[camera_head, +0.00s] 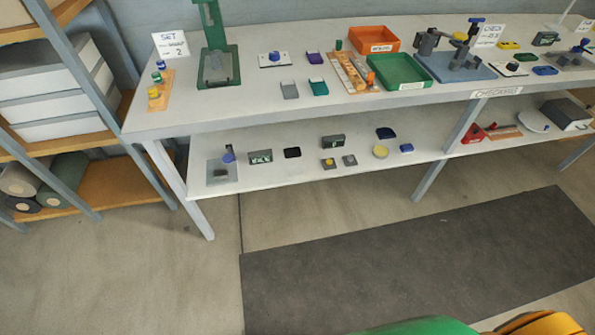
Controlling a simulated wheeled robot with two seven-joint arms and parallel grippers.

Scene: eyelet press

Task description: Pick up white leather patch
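I cannot single out a white leather patch for certain. A flat white piece (264,64) with a small blue item on it lies on the upper tabletop, left of centre. Another whitish flat piece (522,71) with a dark item on it lies at the right. Small flat patches lie near the first: a grey one (289,91), a teal one (319,89) and a purple one (313,53). A green press-like stand (218,65) stands at the left of the tabletop. Neither of my grippers is in view.
A green tray (427,84) and an orange tray (396,46) stand on the tabletop (350,110). A lower shelf (300,185) holds several small items. A storage rack (85,70) stands at the left. The floor before the table is clear, with a dark mat (420,260).

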